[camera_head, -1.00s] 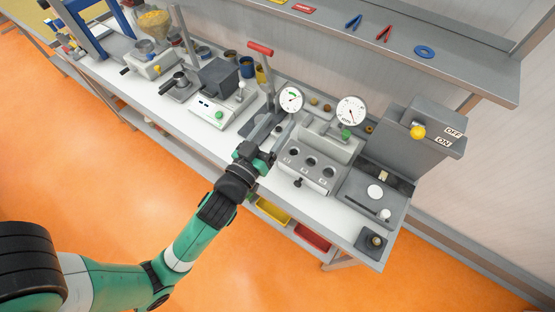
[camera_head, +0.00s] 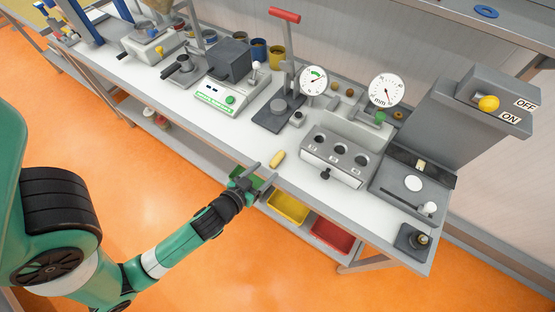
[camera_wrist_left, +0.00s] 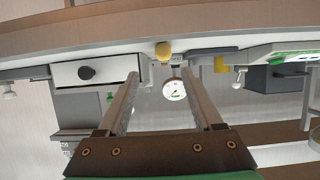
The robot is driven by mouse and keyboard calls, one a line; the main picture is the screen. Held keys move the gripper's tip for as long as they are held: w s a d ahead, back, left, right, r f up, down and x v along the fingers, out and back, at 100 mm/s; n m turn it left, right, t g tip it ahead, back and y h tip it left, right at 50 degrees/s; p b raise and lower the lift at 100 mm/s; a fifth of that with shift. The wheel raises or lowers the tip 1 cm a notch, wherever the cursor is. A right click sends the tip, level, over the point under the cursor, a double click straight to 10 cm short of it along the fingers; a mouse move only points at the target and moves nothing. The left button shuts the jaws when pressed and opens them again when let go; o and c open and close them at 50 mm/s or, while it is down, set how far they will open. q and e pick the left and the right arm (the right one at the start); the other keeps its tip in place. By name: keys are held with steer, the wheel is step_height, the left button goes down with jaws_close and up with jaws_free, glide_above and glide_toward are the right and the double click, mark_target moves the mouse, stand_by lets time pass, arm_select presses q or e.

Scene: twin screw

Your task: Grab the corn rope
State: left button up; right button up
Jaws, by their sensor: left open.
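A small yellow cylinder (camera_head: 277,158), which looks like the corn rope, lies on the white bench top near the front edge, left of the three-hole grey block. In the left wrist view this yellow piece (camera_wrist_left: 163,50) shows end-on, beyond my fingertips and roughly between them. My left gripper (camera_head: 256,175) is open and empty at the bench's front edge, in front of and apart from the yellow piece. In the left wrist view my left gripper (camera_wrist_left: 160,82) shows its two fingers spread. My right gripper is not in view.
The red-handled lever press (camera_head: 273,112) stands behind the yellow piece. The three-hole block (camera_head: 337,160) is to its right, and a scale (camera_head: 222,95) to its left. Yellow (camera_head: 288,208) and red (camera_head: 332,236) bins sit below the bench edge. White bench surface around the piece is clear.

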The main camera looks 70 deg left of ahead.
mark_target(282, 154)
arm_select(q)
steer(key=x, duration=0.4)
steer(key=shift+a+r, duration=0.1)
steer(key=x, duration=0.5)
steer(key=shift+a+r+b, duration=0.1)
steer(key=shift+a+b, duration=0.2)
steer(key=shift+s, duration=0.1)
steer(key=c, duration=1)
steer(key=shift+r, duration=0.15)
